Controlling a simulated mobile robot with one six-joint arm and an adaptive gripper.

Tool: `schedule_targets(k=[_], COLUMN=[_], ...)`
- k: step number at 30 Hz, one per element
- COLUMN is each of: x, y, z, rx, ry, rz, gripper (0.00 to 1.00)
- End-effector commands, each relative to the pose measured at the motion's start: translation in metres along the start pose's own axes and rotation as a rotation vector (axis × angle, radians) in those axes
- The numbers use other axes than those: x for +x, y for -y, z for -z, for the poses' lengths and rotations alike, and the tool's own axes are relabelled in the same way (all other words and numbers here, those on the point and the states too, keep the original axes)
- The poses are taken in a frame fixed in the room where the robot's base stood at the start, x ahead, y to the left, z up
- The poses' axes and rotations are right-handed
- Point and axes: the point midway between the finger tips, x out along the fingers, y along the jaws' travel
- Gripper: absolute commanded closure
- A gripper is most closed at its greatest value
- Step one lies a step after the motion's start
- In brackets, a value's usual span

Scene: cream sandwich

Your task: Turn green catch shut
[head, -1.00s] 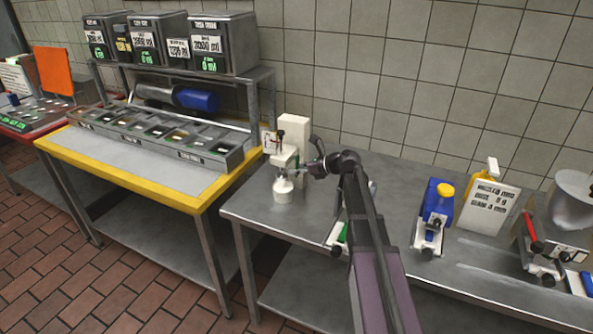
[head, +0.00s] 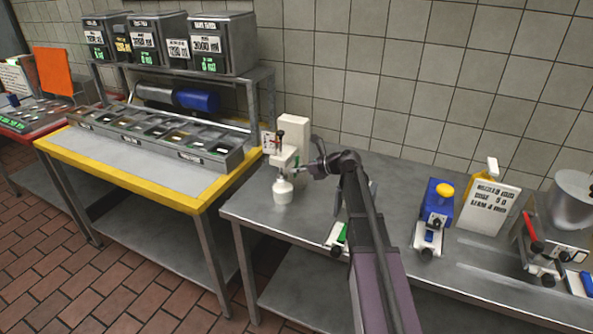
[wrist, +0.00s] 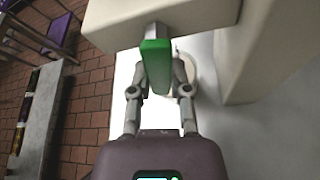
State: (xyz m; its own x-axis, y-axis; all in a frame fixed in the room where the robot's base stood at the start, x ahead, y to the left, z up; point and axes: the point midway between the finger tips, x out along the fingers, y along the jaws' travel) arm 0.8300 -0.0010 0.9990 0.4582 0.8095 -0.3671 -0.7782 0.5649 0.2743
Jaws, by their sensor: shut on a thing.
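The green catch (wrist: 156,66) shows in the wrist view as an upright green lever on a grey pivot, under the edge of a cream machine head (wrist: 190,18). My gripper (wrist: 157,88) has its two fingers on either side of the catch, shut on it. In the head view my gripper (head: 300,170) reaches in from the right beside the cream machine (head: 293,135) at the left end of the steel table. A small white pot (head: 283,190) stands under the machine's head. In the head view the catch is too small to judge its angle.
The steel table (head: 385,190) also holds a blue device with a yellow knob (head: 438,203), a white sign (head: 488,205) and a mixer bowl (head: 574,195) on the right. A tiled wall stands behind. A yellow-edged counter (head: 130,168) is on the left.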

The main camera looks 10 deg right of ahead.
Motion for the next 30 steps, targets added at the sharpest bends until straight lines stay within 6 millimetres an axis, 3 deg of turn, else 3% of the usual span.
schedule_targets(k=[2,3,6,7,21,30], x=[0.0009,0.0009,0.0008,0.0007,0.0001,0.0004], y=[-0.0004,-0.0004,-0.0003,-0.0002,0.0004,0.0037], z=[-0.0005,-0.0005,-0.0004,-0.0004,-0.0001,-0.0003], rx=[-0.001,-0.001,-0.002,-0.002,-0.011,-0.11], ry=[0.001,0.001,0.0,0.0,0.0,-0.001], rz=[-0.001,-0.001,-0.001,-0.001,0.005,0.045], gripper=[1.0,0.73,0.43,0.4,0.4,0.4])
